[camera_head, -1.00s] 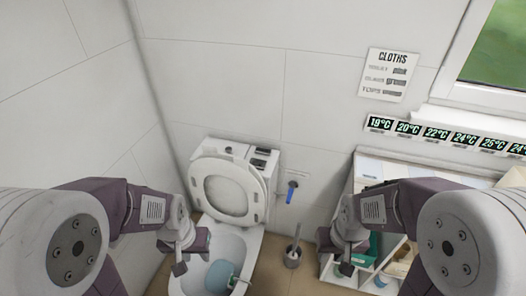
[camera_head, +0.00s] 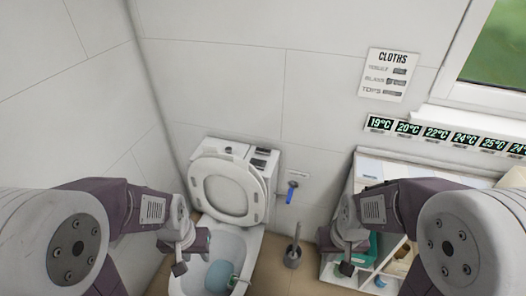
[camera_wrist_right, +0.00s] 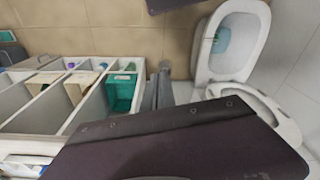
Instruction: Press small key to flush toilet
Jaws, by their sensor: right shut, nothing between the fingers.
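The toilet (camera_head: 250,243) stands against the back wall with its seat (camera_head: 229,190) raised. It also shows in the right wrist view (camera_wrist_right: 238,40). On the right of the cistern top is a small flush panel (camera_head: 261,157) with dark-edged keys; which key is smaller is hard to tell. My left gripper (camera_head: 180,268) hangs in front of the bowl's left side, away from the panel; its jaws are too small to read. My right gripper (camera_head: 346,268) is shut and empty, in front of the shelf unit, right of the toilet and apart from the panel.
A blue-handled valve (camera_head: 291,192) is on the wall right of the cistern. A toilet brush (camera_head: 293,255) stands on the floor. A blue-green object (camera_head: 219,276) is in the bowl. A white shelf unit (camera_wrist_right: 40,112) with coloured bins stands at the right.

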